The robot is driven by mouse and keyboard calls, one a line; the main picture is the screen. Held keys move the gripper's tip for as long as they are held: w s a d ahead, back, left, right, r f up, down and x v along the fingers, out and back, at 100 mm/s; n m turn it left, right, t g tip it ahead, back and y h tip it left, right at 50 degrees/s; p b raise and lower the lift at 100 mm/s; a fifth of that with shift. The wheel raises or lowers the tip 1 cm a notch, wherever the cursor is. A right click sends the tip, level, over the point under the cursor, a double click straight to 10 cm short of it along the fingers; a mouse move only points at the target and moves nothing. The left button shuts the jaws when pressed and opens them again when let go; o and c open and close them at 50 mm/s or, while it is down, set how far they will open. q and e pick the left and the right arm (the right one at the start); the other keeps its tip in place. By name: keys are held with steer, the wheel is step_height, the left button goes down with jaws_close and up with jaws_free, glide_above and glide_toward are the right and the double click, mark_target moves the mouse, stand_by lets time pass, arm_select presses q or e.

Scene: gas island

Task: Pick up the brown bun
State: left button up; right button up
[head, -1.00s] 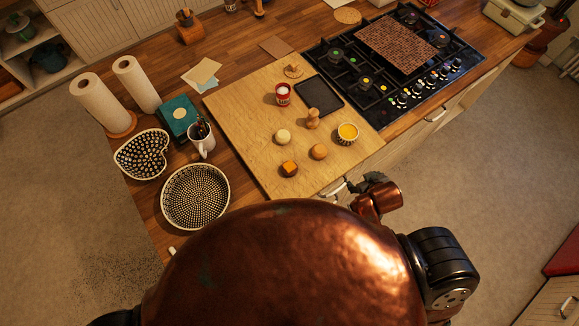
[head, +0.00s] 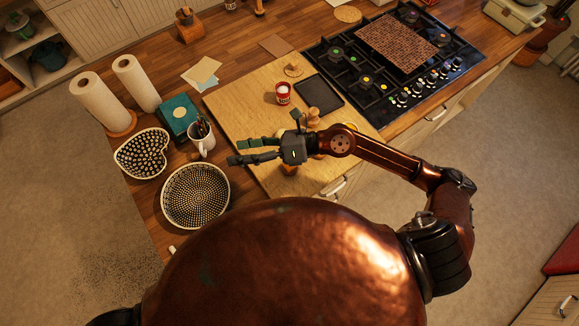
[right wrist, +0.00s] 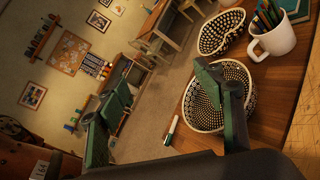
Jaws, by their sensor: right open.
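The brown bun is not clearly visible now; my right forearm and wrist cover the part of the cutting board (head: 240,110) where a round brown bun showed earlier. My right gripper (head: 237,151) is open and empty, above the board's left front part, with its fingers pointing left. Its spread green fingers also show in the right wrist view (right wrist: 163,88), with no bun between them. A small brown-orange piece (head: 289,170) shows partly below the gripper. My left gripper is out of view.
On the board are a red cup (head: 283,93), a dark tray (head: 319,94) and a partly hidden wooden shaker (head: 313,113). A white mug (head: 202,138), a round patterned dish (head: 195,196) and a heart-shaped dish (head: 142,153) stand to the left. The stove (head: 360,84) is behind right.

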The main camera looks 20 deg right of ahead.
step_height(320, 180, down, 7)
steer(key=d+n+g+h, duration=0.1)
steer(key=d+n+h, duration=0.2)
steer(key=n+g+h, duration=0.1)
steer(key=n+h, duration=0.2)
steer(key=h, duration=0.5)
glide_toward(287, 170)
step_height(287, 170, down, 2)
steer(key=w, duration=0.2)
steer(key=p+x, duration=0.1)
steer(key=x, duration=0.1)
steer(key=p+x, duration=0.1)
steer(key=x, duration=0.1)
steer(key=d+x, duration=0.1)
steer(key=x, duration=0.2)
steer(key=shift+s+f+p, duration=0.15)
steer(key=shift+f+p, duration=0.1)
steer(key=shift+p, duration=0.15)
steer(key=shift+a+f, duration=0.1)
steer(key=shift+f, duration=0.15)
steer(key=shift+c, duration=0.5)
steer(key=c, duration=1.2)
